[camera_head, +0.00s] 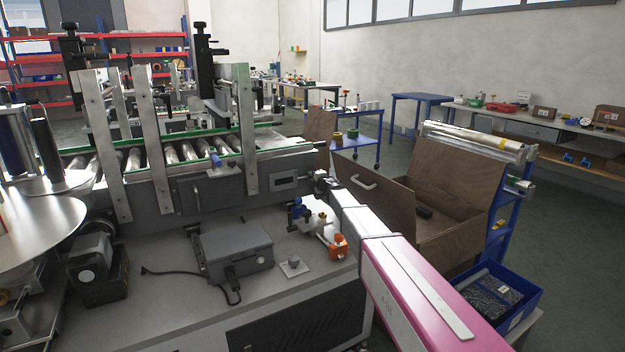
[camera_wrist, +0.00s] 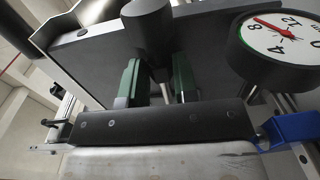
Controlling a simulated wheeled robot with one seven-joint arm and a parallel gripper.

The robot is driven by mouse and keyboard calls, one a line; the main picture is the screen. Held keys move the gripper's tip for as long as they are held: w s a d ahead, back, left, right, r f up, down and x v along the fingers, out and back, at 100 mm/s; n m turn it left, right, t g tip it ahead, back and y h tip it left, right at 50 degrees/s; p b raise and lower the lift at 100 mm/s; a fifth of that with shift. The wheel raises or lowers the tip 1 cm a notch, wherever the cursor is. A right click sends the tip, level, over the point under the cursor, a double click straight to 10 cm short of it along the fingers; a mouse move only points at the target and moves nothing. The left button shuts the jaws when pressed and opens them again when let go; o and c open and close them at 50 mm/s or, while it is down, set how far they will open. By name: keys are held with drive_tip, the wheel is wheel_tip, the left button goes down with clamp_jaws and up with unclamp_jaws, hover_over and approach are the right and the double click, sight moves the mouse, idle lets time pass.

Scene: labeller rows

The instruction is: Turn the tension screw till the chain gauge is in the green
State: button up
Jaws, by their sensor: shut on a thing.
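In the wrist view, a dark round knob (camera_wrist: 151,38), which I take for the tension screw, stands at the top centre. My gripper (camera_wrist: 157,65) has a green-padded finger on either side of it and is shut on it. The gauge (camera_wrist: 283,36) is at the upper right, a white dial in a black round case, partly cut off by the frame. In the head view my gripper (camera_head: 322,180) is small, at the conveyor's right end.
The roller conveyor (camera_head: 190,150) with upright metal posts stands at left. A grey box (camera_head: 235,248) with a cable and small orange and blue parts (camera_head: 330,240) lie on the bench below. An open brown wooden box (camera_head: 455,240) and a blue crate (camera_head: 520,320) are at right.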

sight(307, 166)
drive_tip(key=shift+r+g+h, duration=0.1)
drive_tip(key=shift+g+h, duration=0.4)
drive_tip(key=shift+g, duration=0.2)
drive_tip(key=o, duration=0.9)
drive_tip(key=shift+r, duration=0.1)
wheel_tip(307, 166, up, 3)
drive_tip(key=shift+r, duration=0.2)
drive_tip(key=o, duration=0.5)
drive_tip(key=shift+s+a+r, duration=0.45)
drive_tip(key=shift+s+r, duration=0.15)
drive_tip(key=shift+r, duration=0.1)
drive_tip(key=s+a+r, duration=0.4)
drive_tip(key=s, duration=0.1)
drive_tip(key=s+a+r, duration=0.2)
drive_tip(key=a, duration=0.1)
drive_tip(key=shift+s, duration=0.3)
drive_tip(key=c, duration=0.5)
